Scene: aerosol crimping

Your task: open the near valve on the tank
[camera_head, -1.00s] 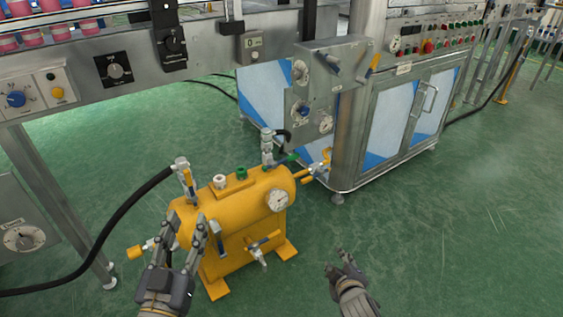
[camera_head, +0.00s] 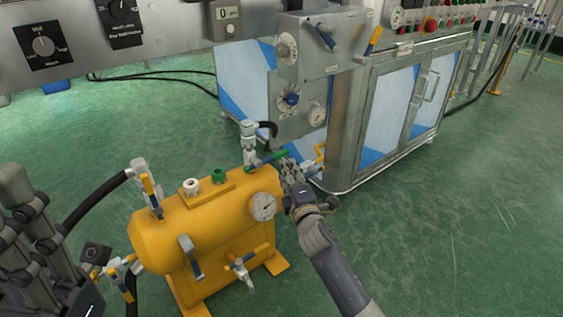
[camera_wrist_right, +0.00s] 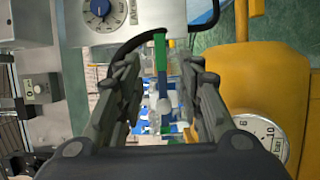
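The yellow tank (camera_head: 205,222) stands on the floor in the head view, with a gauge on its right end. A valve with a green-and-blue lever (camera_head: 266,160) sits at its back right. My right gripper (camera_head: 288,166) is at the tank's right end, beside the green-and-blue lever. In the wrist view it is open, and the lever (camera_wrist_right: 160,55) shows between its spread fingers. Contact cannot be told. My left gripper (camera_head: 22,205) is left of the tank; its opening is unclear.
A steel machine with a control box (camera_head: 305,75) stands behind the tank. A cabinet (camera_head: 400,105) is at the back right. A black hose (camera_head: 95,197) runs to the tank's left valve. Green floor is clear at the right.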

